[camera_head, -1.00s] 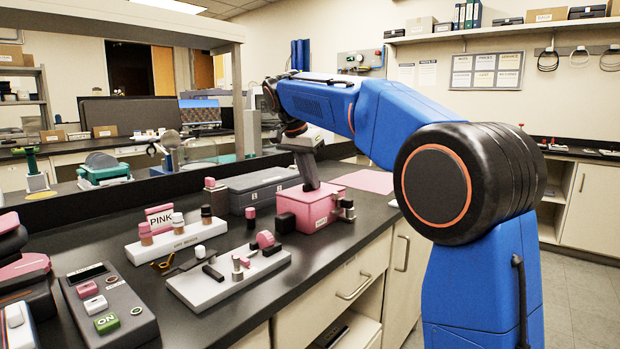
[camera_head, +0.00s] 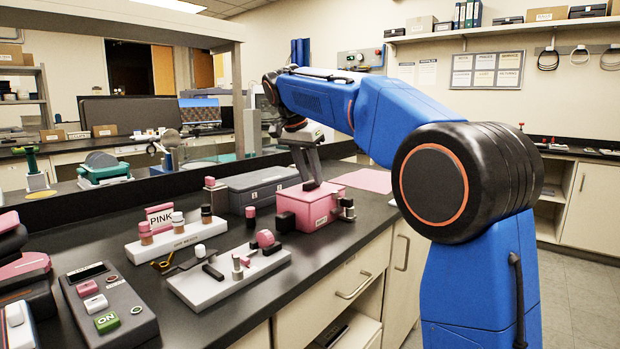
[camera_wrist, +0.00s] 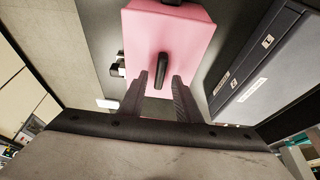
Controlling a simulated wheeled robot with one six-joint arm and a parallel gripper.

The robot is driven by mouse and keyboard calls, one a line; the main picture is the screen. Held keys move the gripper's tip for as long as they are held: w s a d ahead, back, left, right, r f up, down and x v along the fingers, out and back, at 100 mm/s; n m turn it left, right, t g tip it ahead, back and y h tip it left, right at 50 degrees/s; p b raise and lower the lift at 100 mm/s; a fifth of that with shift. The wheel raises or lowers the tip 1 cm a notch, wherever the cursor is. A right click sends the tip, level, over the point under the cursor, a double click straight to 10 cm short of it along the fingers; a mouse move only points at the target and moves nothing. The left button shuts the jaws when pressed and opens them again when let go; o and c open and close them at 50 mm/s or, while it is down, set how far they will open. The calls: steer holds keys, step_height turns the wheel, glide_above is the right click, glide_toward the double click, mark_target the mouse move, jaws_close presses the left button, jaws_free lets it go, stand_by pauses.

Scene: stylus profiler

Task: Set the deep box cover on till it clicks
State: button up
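The deep box cover (camera_head: 300,200) is a pink block-like box top with a label on its front side, standing on the dark bench. In the wrist view its pink top (camera_wrist: 190,35) carries a black upright handle (camera_wrist: 161,70). My gripper (camera_head: 311,184) is over the top of the cover. In the wrist view its two fingers (camera_wrist: 160,77) are apart, one on each side of the handle's near end, with gaps between. Whether the cover is fully seated, and any base under it, cannot be told from these views.
Small black fittings (camera_head: 346,209) stand beside the box on the right. A grey case (camera_head: 262,188) lies behind it on the left. A white fixture plate (camera_head: 215,287) and a pink-labelled rack (camera_head: 170,243) are at the left front. A pink mat (camera_head: 368,180) lies flat behind.

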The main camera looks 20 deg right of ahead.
mark_target(310, 182)
steer(key=shift+r, duration=3)
steer(key=v, duration=1.2)
steer(key=s+d+f+n+y, duration=0.1)
steer(key=s+d+f+n, duration=0.25)
steer(key=s+f, duration=0.45)
steer(key=s+d+f+n+y, duration=0.1)
steer(key=s+d+f+n, duration=0.3)
steer(key=s, duration=0.5)
steer(key=s+d+f+n, duration=0.1)
steer(key=s+f, duration=0.7)
steer(key=f, duration=0.3)
steer(key=s+d+f+n+t+y, duration=0.1)
steer(key=s+f, duration=0.6)
steer(key=f, duration=0.4)
steer(key=s+d+f+n+t, duration=0.1)
steer(key=s+f, duration=0.7)
steer(key=f, duration=0.3)
steer(key=shift+s+d+y, duration=0.2)
steer(key=shift+s+y, duration=0.1)
steer(key=shift+y, duration=0.1)
